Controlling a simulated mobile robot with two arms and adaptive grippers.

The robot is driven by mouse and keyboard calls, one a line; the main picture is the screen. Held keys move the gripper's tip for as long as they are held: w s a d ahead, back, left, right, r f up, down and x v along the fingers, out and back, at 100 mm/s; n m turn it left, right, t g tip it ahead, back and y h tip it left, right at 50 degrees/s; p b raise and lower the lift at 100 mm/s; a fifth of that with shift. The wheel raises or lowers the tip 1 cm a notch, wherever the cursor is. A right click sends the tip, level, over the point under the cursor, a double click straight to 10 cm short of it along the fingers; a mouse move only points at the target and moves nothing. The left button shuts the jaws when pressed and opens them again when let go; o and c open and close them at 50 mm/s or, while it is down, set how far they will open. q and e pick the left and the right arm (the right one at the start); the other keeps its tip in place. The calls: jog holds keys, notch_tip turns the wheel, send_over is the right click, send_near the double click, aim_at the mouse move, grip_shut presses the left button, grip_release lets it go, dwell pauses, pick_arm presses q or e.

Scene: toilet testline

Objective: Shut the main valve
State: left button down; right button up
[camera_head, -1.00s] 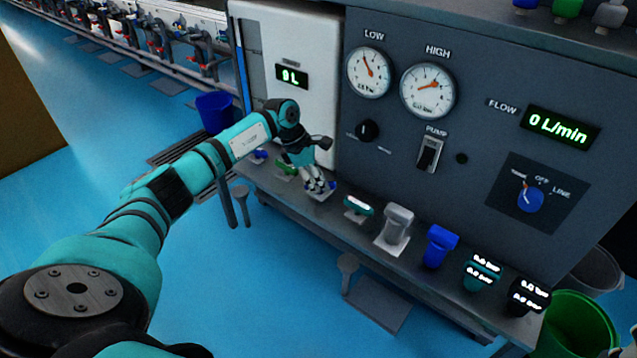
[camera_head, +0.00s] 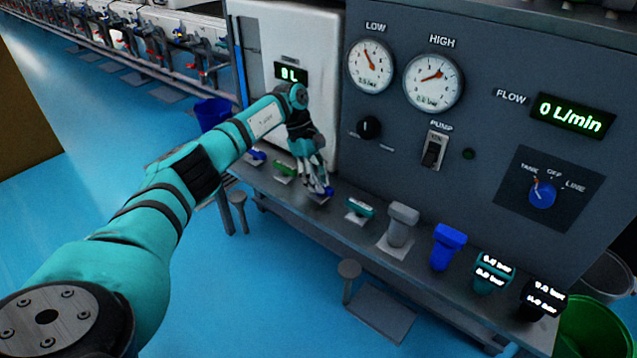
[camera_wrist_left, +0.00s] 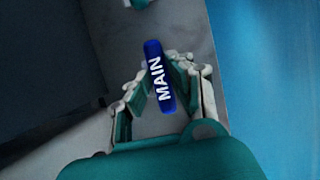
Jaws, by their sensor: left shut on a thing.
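The main valve's blue handle (camera_wrist_left: 159,78), with white "MAIN" lettering, sits on the grey bench ledge. In the left wrist view it lies lengthwise between the fingers of my left gripper (camera_wrist_left: 160,92). In the head view my left gripper (camera_head: 322,188) points down at the ledge, and a bit of the blue handle (camera_head: 329,191) shows at its fingertips. The gripper is shut on the handle. The valve body under the handle is hidden by the fingers. My right gripper is not in view.
On the ledge (camera_head: 340,222), a green handle (camera_head: 284,169) stands left of the gripper and a teal-and-white item (camera_head: 360,208) right of it. Grey (camera_head: 402,224) and blue (camera_head: 447,247) fittings follow. The panel (camera_head: 480,60) rises behind; its flow display (camera_head: 571,116) reads 0 L/min.

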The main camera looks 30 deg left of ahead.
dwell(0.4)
pick_arm(q)
jog(key=c, duration=1.2)
grip_release()
jog(key=v, duration=1.2)
